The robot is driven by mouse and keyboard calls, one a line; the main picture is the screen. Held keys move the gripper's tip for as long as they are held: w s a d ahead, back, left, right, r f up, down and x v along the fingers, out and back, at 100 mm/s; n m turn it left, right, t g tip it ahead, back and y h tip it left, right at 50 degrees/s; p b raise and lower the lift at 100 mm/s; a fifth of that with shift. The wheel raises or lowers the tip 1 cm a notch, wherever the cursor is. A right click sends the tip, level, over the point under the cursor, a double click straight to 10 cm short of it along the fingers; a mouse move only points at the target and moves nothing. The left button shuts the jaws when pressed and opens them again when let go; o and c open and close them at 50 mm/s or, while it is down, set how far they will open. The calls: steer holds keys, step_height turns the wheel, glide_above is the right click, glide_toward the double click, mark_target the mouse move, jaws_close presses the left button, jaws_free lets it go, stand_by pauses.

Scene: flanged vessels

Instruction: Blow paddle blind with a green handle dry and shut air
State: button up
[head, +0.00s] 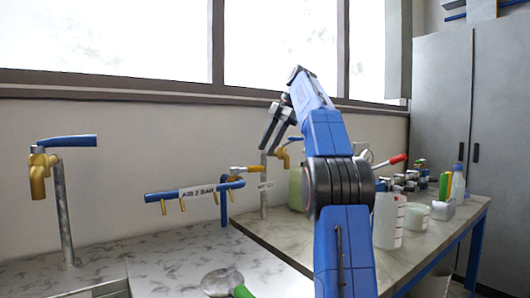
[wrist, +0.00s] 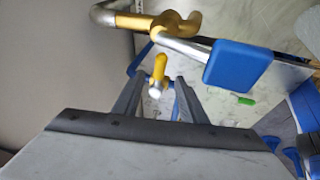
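The paddle blind, a grey disc (head: 222,281) with a green handle (head: 243,291), lies on the counter at the bottom of the head view. Its green handle (wrist: 246,101) also shows in the wrist view. The blue air bar (head: 170,195), labelled "AIR 2 BAR", has several yellow nozzles pointing down. A yellow lever (head: 246,169) sits at its right end, roughly in line with the bar. My gripper (head: 269,150) is raised above and right of this lever, open and empty. In the wrist view a yellow, white-tipped part (wrist: 158,70) appears between the fingers (wrist: 163,82); contact cannot be told.
A yellow tap with a blue handle (head: 67,141) stands at the left. Another yellow tap (head: 283,155) is behind my gripper. A white jug (head: 389,222), a beaker (head: 415,218) and bottles crowd the right bench. The counter left of the blind is mostly clear.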

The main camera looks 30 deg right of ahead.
steer(key=shift+r, duration=0.15)
steer(key=shift+c, duration=0.3)
steer(key=shift+s, duration=0.1)
steer(key=c, duration=0.5)
steer(key=s+r, duration=0.1)
steer(key=s, duration=0.1)
steer(key=s+r+m+t, duration=0.1)
steer(key=s, duration=0.2)
steer(key=s+r+t, duration=0.1)
steer(key=s, duration=0.2)
steer(key=shift+s+r+h, duration=0.2)
steer(key=shift+r+h, duration=0.1)
steer(key=shift+r, duration=0.05)
jaws_close()
glide_toward(250, 169)
step_height(250, 169, down, 4)
steer(key=s, duration=0.3)
steer(key=shift+m, duration=0.3)
steer(key=shift+w+d+f, duration=0.1)
steer(key=shift+w+f, duration=0.15)
steer(key=shift+w, duration=0.5)
steer(key=shift+w+d+f, duration=0.1)
steer(key=shift+w+f, duration=0.1)
steer(key=shift+w, duration=0.6)
steer(key=shift+w+d+f, duration=0.1)
steer(key=shift+w+f, duration=0.15)
steer(key=shift+w, duration=0.5)
